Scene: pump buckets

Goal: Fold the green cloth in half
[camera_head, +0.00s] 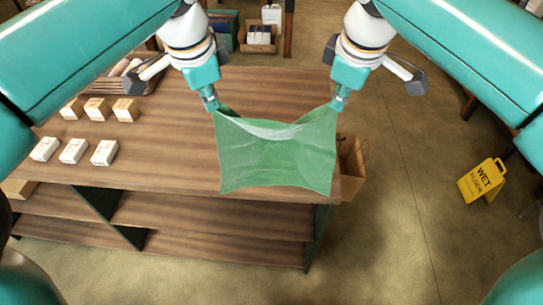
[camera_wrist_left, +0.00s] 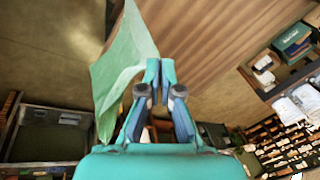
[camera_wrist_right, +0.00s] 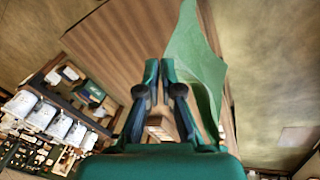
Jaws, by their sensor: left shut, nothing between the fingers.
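The green cloth (camera_head: 275,155) spreads between my two grippers over the table's right end in the head view. Its upper corners rise to the fingertips, and its middle sags in creases. Its lower edge reaches past the table's front edge. My left gripper (camera_head: 211,105) is shut beside the upper left corner, with nothing between its fingers. In the left wrist view the cloth (camera_wrist_left: 120,70) lies left of the fingers. My right gripper (camera_head: 338,103) is shut on the upper right corner. In the right wrist view the cloth (camera_wrist_right: 195,60) lies right of the fingers.
The wooden table (camera_head: 170,150) has several small white boxes (camera_head: 75,151) at its left and a basket (camera_head: 125,75) behind them. A yellow wet-floor sign (camera_head: 483,180) stands on the floor at the right.

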